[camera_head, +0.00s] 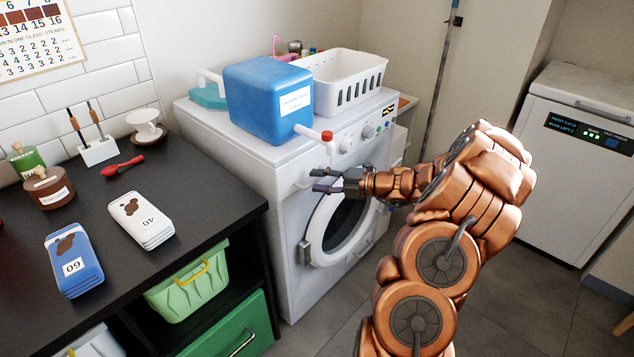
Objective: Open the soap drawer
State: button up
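The white washing machine (283,235) stands in the middle, with its front facing right. Its soap drawer (303,179) is at the upper left of that front, left of the knobs, and looks flush with the panel. My gripper (316,180) is in front of the drawer area, with its two dark fingers apart and nothing visible between them. The fingers point left towards the drawer and hide part of it. I cannot tell whether they touch it. The round door (342,228) is below my gripper.
A blue detergent container (265,100) with a red cap and a white basket (345,78) stand on the machine. The dark counter (195,190) at left holds card stacks, a cup and jars. A white chest appliance (575,165) stands at right. Grey floor is open between them.

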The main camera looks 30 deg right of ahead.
jog(key=shift+w+a+f, duration=0.1)
jog(key=shift+w+a, duration=0.2)
jog(key=shift+w, duration=0.15)
grip_shut()
dwell(0.5)
